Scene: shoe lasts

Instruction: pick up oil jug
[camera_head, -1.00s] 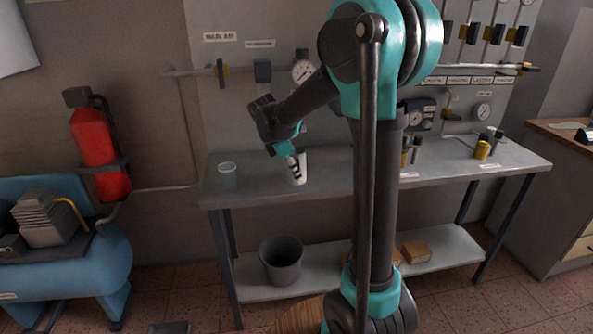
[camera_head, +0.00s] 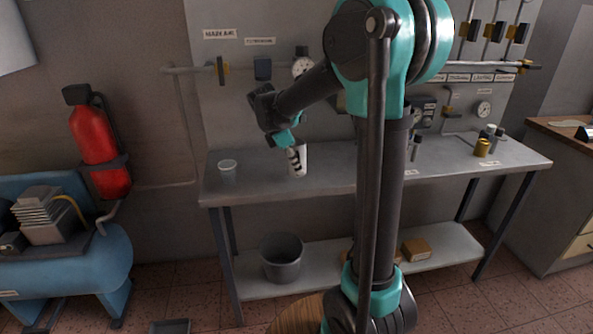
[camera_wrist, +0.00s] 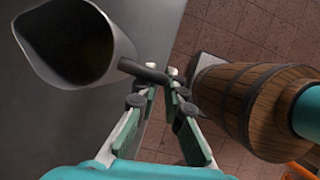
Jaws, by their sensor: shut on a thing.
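The oil jug (camera_head: 298,161) is a white cylinder with black markings, at the left half of the grey workbench in the head view. In the wrist view the jug (camera_wrist: 116,42) shows its open mouth with a dark inside, and a dark handle sticks out toward my fingers. My gripper (camera_wrist: 158,78) is shut on this handle. In the head view my gripper (camera_head: 290,144) is at the jug's upper left side. The jug looks upright and slightly raised; the gap to the bench top is hard to judge.
A small clear jar (camera_head: 228,167) stands on the workbench (camera_head: 250,188) left of the jug. Yellow and dark fittings (camera_head: 482,147) stand at the right end. A grey bucket (camera_head: 282,262) is on the lower shelf.

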